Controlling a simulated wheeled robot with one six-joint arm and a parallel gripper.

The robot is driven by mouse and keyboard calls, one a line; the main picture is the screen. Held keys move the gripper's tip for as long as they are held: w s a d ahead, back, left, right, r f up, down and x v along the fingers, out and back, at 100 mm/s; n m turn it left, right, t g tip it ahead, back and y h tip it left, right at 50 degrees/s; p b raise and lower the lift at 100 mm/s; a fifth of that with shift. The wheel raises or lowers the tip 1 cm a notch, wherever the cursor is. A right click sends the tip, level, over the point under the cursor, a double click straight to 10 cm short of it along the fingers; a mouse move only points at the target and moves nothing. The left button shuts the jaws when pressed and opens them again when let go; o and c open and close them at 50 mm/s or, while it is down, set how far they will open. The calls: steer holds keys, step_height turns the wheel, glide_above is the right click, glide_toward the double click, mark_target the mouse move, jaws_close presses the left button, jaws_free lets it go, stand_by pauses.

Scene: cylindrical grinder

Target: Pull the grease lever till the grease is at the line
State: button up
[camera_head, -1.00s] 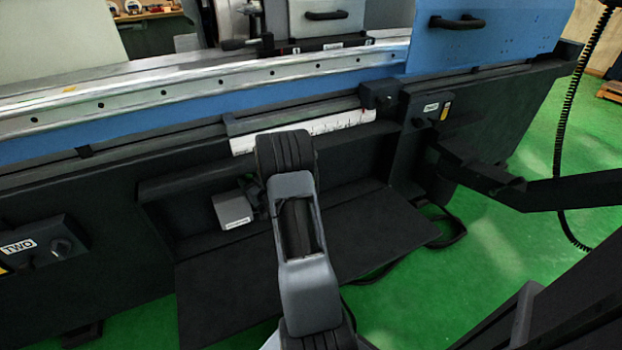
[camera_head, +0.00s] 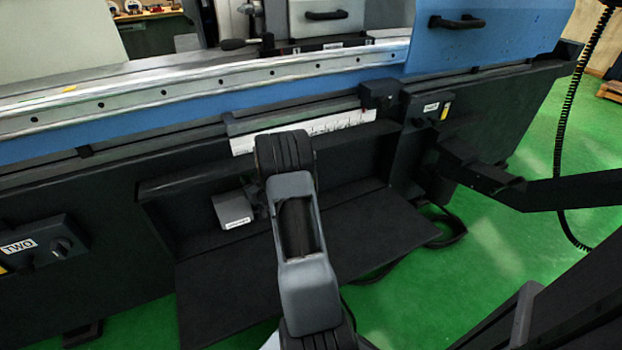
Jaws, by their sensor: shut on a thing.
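A small grey box with a white label (camera_head: 233,209) sits in the recess of the machine's dark base, just left of my arm. It may be part of the grease unit, but I cannot tell for sure. My own arm reaches up the middle of the picture and covers what lies right of this box. My gripper is hidden behind the arm, so its jaws and whatever they touch do not show. I cannot make out the grease lever, the grease level or its line.
A pale marked strip (camera_head: 345,122) runs above the recess. A dark shelf (camera_head: 365,235) juts out below it. A control box labelled TWO (camera_head: 40,243) is at the left. Another dark box (camera_head: 425,120) and a black bracket (camera_head: 480,172) stand at the right. Green floor is open beyond.

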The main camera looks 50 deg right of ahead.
steer(key=s+b, duration=0.1)
steer(key=b, duration=0.1)
steer(key=t+b, duration=0.1)
steer(key=b, duration=0.1)
steer(key=shift+s+a+f+n, duration=0.2)
steer(key=shift+s+a+n, duration=0.1)
steer(key=shift+s+a, duration=0.05)
steer(key=shift+s+r+t, duration=0.1)
steer(key=shift+t, duration=0.2)
steer(key=shift+a+b, duration=0.1)
steer(key=shift+b, duration=0.25)
steer(key=b, duration=0.1)
steer(key=s+t+b, duration=0.1)
steer(key=b, duration=0.1)
steer(key=shift+s+a+f, duration=0.15)
steer(key=shift+a+f, duration=0.1)
steer(key=shift+f, duration=0.05)
steer(key=shift+s+a+n+b, duration=0.15)
steer(key=shift+s+n+b, duration=0.15)
steer(key=shift+b, duration=0.45)
